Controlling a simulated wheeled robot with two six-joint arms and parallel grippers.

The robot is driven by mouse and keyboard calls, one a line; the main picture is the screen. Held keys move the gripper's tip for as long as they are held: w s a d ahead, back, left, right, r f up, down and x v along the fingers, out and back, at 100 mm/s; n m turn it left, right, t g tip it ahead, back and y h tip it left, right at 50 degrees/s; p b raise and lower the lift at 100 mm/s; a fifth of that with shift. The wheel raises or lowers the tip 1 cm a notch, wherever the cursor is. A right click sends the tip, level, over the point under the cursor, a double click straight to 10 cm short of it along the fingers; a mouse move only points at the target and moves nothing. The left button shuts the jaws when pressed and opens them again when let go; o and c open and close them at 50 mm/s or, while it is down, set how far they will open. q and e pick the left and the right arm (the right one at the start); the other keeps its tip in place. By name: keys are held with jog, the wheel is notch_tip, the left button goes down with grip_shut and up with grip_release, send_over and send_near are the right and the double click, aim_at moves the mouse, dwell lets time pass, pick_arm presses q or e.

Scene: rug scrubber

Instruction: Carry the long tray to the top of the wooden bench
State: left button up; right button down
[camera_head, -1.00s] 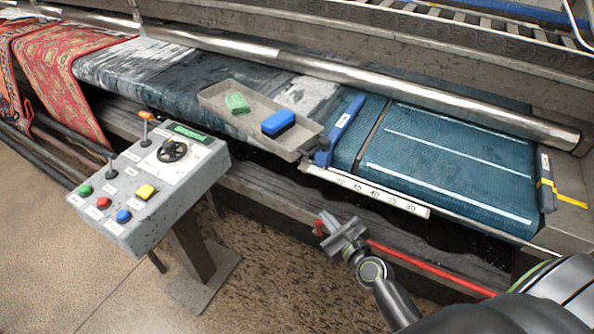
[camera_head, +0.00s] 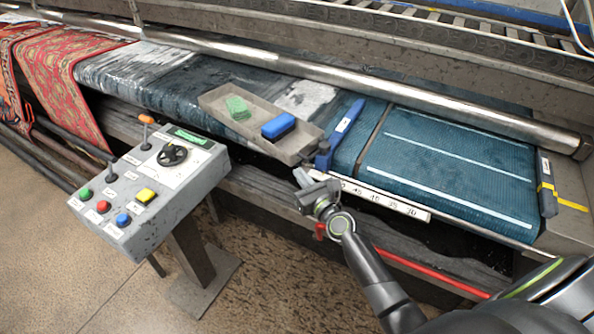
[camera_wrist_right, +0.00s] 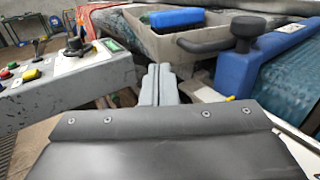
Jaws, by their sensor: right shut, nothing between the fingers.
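The long tray (camera_head: 300,147) is grey and shallow, and lies on the machine's bed. It holds a green block (camera_head: 238,108) and a blue brush-like block (camera_head: 278,126). My right gripper (camera_head: 303,178) is shut and empty, in front of and below the tray's right end, apart from it. In the right wrist view its closed fingers (camera_wrist_right: 160,85) point toward the tray's near wall (camera_wrist_right: 165,47), where a dark handle (camera_wrist_right: 205,46) shows. I cannot make out a clear wooden bench. My left gripper is out of view.
A control box (camera_head: 150,185) with knobs and buttons stands left of my right gripper. A blue clamp (camera_head: 345,125) is close to the tray's right end. A white ruler strip (camera_head: 385,200) and red bar (camera_head: 430,272) run along the front. A steel roller (camera_head: 350,75) lies behind.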

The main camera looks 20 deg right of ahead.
aim_at(290, 164)
jog(key=shift+w+a, duration=0.15)
jog(key=shift+w, duration=1.15)
jog(key=shift+w+a, duration=0.1)
jog(key=shift+w, duration=0.9)
jog(key=shift+s, duration=0.1)
